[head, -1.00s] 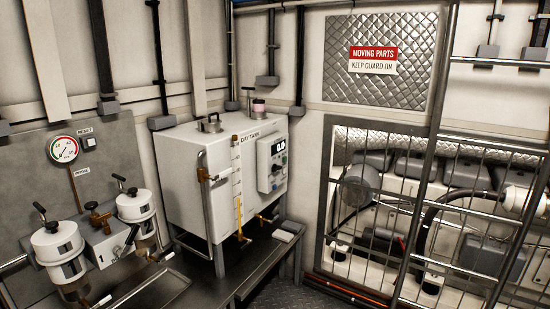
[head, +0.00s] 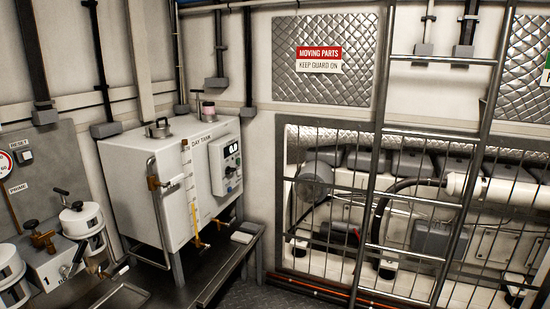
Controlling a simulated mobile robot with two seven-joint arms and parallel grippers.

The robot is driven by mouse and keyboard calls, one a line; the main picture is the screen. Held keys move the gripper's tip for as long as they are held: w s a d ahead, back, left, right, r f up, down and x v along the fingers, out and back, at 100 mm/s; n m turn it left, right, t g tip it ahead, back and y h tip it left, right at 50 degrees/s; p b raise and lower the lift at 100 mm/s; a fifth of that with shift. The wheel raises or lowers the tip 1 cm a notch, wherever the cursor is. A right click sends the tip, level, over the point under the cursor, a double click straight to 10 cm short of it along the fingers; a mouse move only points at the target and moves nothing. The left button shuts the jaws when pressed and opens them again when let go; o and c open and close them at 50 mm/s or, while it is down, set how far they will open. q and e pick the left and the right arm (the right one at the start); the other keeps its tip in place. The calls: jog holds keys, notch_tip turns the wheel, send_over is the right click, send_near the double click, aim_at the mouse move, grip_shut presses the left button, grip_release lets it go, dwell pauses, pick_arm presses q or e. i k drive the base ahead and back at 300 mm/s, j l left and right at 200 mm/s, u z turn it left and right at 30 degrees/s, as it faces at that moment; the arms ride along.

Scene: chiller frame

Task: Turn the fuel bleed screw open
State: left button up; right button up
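The fuel filter assembly stands at the lower left of the head view. It has a grey block (head: 62,266) between two white canisters. The right canister (head: 82,221) has a dark handled screw (head: 66,198) on top; the left canister (head: 10,272) is cut by the picture edge. A brass fitting (head: 42,240) with a dark handle sits on top of the block. I cannot tell which of these is the fuel bleed screw, or whether it is open. Neither of my grippers is in view.
A white day tank (head: 130,185) with a yellow sight gauge stands right of the filters on a dark bench (head: 205,280). A ladder (head: 440,180) and a mesh guard (head: 300,215) stand at right. A white pad (head: 242,237) lies on the bench.

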aim_at(46, 236)
jog(key=u, duration=1.6)
jog(key=i+l, duration=0.15)
